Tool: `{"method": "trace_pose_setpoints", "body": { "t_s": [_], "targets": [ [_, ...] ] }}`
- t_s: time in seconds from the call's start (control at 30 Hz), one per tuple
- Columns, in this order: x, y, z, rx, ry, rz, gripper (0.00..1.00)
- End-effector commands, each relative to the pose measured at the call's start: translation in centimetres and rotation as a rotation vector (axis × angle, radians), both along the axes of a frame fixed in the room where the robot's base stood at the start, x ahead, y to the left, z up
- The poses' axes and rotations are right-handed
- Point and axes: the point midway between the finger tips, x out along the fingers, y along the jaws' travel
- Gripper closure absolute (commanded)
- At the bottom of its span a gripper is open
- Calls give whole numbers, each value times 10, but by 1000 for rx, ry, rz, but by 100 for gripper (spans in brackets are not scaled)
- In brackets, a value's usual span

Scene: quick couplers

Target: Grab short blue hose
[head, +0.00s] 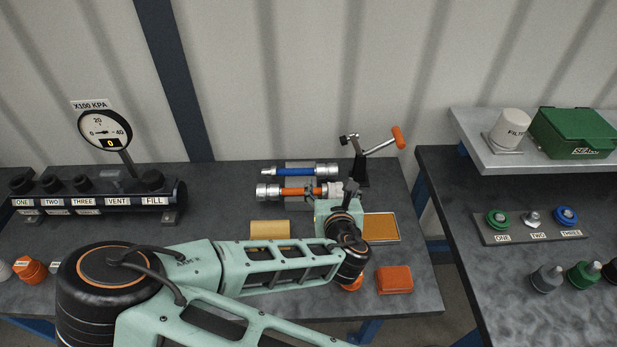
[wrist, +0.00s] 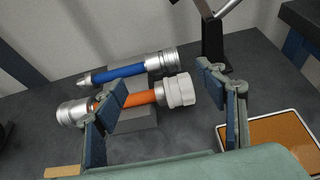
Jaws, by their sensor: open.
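The short blue hose (head: 296,171) lies at the back of the left table on a grey block, with metal fittings at both ends. In the wrist view the blue hose (wrist: 122,73) lies behind the orange hose. The orange hose (head: 300,191) lies parallel in front of it, with wider metal ends; it also shows in the wrist view (wrist: 139,99). My gripper (wrist: 168,95) is open and empty, its fingers spread on either side of the orange hose's right part, nearer the camera than the blue hose. Whether a finger touches the orange hose I cannot tell.
A clamp stand with an orange handle (head: 397,138) rises right of the hoses. An orange-brown tray (head: 381,228), a tan block (head: 269,230) and an orange box (head: 394,280) lie nearer. A labelled manifold (head: 95,200) with gauge stands left. A second table (head: 480,290) is right.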

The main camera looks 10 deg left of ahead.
Motion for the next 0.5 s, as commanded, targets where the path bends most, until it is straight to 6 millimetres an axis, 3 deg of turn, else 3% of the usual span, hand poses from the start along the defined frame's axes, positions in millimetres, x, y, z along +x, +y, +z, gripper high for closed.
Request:
{"method": "trace_pose_setpoints", "body": {
  "t_s": [0.5],
  "targets": [
    [21,0,-11,0,0,-6,35]
  ]
}}
